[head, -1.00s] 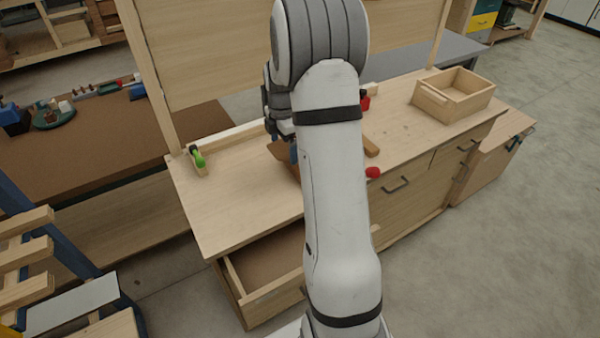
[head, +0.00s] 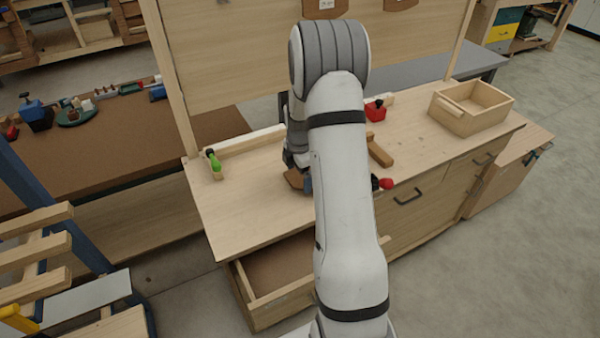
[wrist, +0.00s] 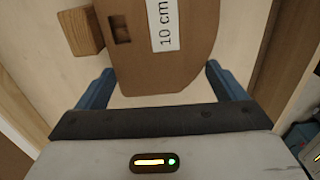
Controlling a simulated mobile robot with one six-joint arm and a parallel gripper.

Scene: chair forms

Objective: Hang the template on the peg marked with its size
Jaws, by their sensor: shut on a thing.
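The template is a flat brown board with a rounded end, a small rectangular slot and a white label reading "10 cm"; it fills the upper middle of the wrist view (wrist: 140,60). My gripper (wrist: 162,85) is shut on it, with a blue finger on each side. In the head view the template (head: 296,181) shows as a small brown patch over the bench, mostly hidden by my arm. Two brown templates (head: 325,8) hang at the top of the upright wooden panel (head: 240,50); their markings are too small to read. The pegs cannot be made out.
The bench (head: 235,215) carries a green-handled item (head: 215,165), a red item (head: 375,110), a wooden block (head: 380,150) and an open wooden box (head: 455,122). A drawer (head: 285,270) stands open below the front edge. In the wrist view a wooden block (wrist: 80,30) lies beside the template.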

